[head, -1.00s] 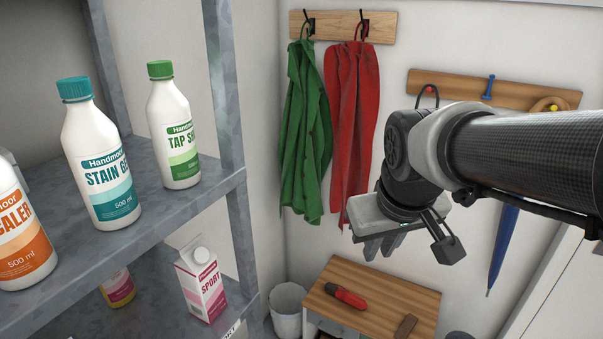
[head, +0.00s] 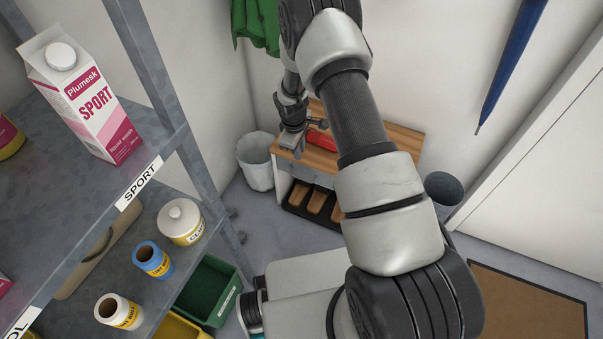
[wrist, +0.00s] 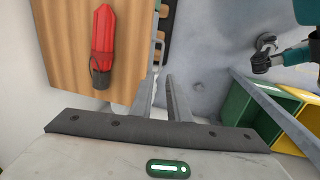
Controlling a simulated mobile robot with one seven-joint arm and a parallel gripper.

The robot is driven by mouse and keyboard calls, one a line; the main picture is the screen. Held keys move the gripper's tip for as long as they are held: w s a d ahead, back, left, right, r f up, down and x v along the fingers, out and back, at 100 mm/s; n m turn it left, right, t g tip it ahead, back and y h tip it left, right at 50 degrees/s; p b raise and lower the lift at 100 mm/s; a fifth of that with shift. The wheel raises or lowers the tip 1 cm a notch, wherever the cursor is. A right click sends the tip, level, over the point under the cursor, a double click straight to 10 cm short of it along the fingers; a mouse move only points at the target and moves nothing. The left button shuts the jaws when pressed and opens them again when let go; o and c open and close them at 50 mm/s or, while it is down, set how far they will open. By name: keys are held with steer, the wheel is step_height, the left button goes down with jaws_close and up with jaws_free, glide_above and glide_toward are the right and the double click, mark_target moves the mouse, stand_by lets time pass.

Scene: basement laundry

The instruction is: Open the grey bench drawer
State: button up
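The bench (head: 400,140) has a wooden top and stands by the back wall in the head view. Its grey drawer (head: 322,177) shows as a narrow front under the top, partly covered by my arm, and looks shut. In the wrist view the bench top (wrist: 75,45) is at left, and a thin grey bar (wrist: 160,48), perhaps the drawer handle, runs along its edge. My gripper (head: 291,143) is at the bench's front left edge. In the wrist view my gripper's fingers (wrist: 161,82) are apart, with nothing seen between them; contact with the bar cannot be told.
Below is a dark tray (head: 296,212) with brown items. A white bin (head: 256,165) stands left of the bench and a dark bin (head: 443,188) right. A shelf rack (head: 150,190) fills the left; green crate (head: 208,290) low.

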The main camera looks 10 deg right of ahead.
mark_target(303, 179)
steer(key=f+b, duration=0.1)
steer(key=f, duration=0.5)
steer(key=w+d+f+b, duration=0.1)
steer(key=f+b, duration=0.1)
steer(key=f, duration=0.4)
steer(key=w+f+b, duration=0.1)
steer(key=f+b, duration=0.1)
steer(key=f, duration=0.4)
steer(key=shift+w+d+f, duration=0.25)
steer(key=shift+d, duration=0.1)
jaws_close()
stand_by(0.5)
